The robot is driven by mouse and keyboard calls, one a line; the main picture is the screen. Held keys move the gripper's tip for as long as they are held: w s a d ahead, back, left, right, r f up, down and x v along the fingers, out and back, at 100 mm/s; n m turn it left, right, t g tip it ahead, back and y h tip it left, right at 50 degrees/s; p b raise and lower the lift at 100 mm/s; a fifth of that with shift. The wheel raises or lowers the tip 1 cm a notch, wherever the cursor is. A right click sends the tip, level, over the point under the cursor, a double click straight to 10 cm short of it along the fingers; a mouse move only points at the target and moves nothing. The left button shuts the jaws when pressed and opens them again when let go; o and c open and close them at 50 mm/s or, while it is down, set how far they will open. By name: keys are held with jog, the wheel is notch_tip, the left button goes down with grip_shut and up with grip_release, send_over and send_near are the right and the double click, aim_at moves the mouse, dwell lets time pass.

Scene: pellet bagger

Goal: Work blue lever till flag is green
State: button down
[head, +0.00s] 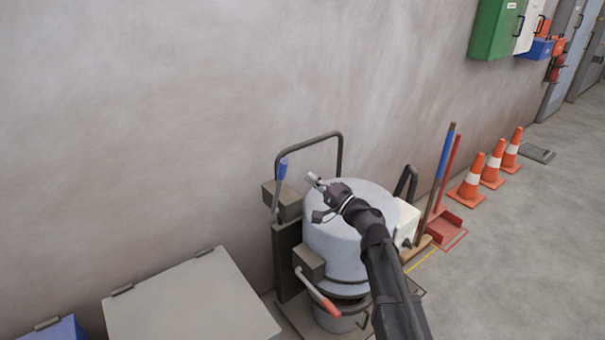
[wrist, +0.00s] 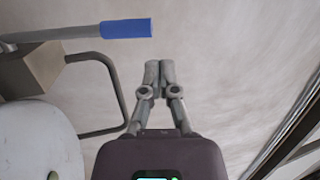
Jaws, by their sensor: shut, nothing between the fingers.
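The blue lever (head: 282,169) stands up, slightly tilted, from a grey-brown box at the left of the pellet bagger (head: 335,236). In the wrist view its blue grip (wrist: 127,28) lies across the upper left, on a thin metal rod. My gripper (head: 314,180) is over the bagger's pale round top, just right of the blue lever and apart from it. In the wrist view my gripper (wrist: 159,68) has its two fingers together with nothing between them. I cannot make out a flag or its colour in either view.
A red-tipped lever (head: 326,304) slopes down from a lower box at the bagger's front. A dark hoop (head: 341,152) rises behind the blue lever near the wall. A grey flat-topped box (head: 190,300) stands left.

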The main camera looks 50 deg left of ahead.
jog(key=w+d, duration=0.1)
jog(key=d, duration=0.5)
jog(key=shift+w+d+f+b, duration=0.25)
jog(key=shift+d+f+b, duration=0.1)
jog(key=shift+d+f, duration=0.05)
